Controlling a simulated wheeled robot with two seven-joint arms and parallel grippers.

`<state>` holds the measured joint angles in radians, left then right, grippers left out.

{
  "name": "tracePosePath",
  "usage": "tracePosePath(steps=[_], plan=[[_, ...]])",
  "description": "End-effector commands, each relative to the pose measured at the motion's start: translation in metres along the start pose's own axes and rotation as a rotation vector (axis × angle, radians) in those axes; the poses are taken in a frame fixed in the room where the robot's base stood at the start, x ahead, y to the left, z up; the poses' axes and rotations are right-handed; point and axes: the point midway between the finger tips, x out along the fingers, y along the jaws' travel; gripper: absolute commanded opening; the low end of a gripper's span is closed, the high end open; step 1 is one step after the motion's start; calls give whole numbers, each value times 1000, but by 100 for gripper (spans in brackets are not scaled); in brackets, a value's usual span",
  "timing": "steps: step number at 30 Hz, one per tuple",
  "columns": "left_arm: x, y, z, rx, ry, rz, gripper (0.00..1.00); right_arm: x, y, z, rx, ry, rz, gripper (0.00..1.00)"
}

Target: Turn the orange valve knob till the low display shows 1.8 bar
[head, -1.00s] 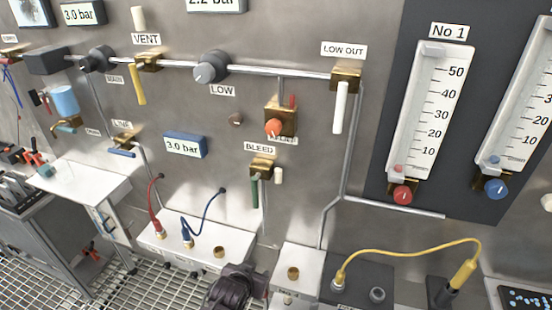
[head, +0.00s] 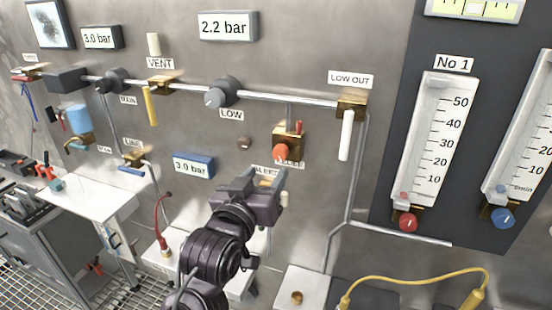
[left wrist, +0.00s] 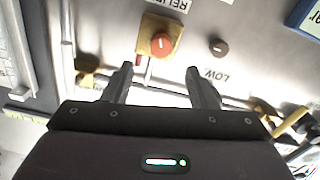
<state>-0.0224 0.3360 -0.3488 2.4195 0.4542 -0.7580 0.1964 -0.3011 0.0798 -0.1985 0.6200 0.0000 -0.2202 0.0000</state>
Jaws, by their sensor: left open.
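The orange valve knob (head: 281,152) sits on a brass block on the steel wall, above a partly hidden label. In the left wrist view, which is upside down, the orange knob (left wrist: 162,43) lies beyond the fingertips beside a RELIEF label. My left gripper (head: 266,178) is just below the knob in the head view. Its two fingers (left wrist: 159,72) are apart and empty, not touching the knob. A display (head: 228,26) above the LOW regulator reads 2.2 bar. My right gripper is not in view.
The grey LOW regulator knob (head: 221,93) sits on the pipe. The white LOW OUT lever (head: 346,135) hangs right of the orange knob. Two other displays, dark-framed (head: 101,38) and blue-framed (head: 193,165), read 3.0 bar. A yellow hose (head: 420,281) arches at lower right.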

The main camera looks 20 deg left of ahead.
Motion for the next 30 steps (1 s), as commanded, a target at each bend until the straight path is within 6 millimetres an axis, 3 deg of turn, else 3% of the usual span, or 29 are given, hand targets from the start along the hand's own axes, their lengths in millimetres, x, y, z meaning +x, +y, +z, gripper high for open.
tracePosePath(steps=[6, 12, 23, 30], plan=[[37, 0, -4, 3, -2, -3, 52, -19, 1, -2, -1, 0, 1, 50], [61, 0, -2, 2, -2, -1, 52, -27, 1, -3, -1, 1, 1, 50], [68, 0, 1, 2, -3, -1, 52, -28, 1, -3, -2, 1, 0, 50], [67, -1, 1, 2, -3, -1, 22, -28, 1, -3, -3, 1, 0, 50]])
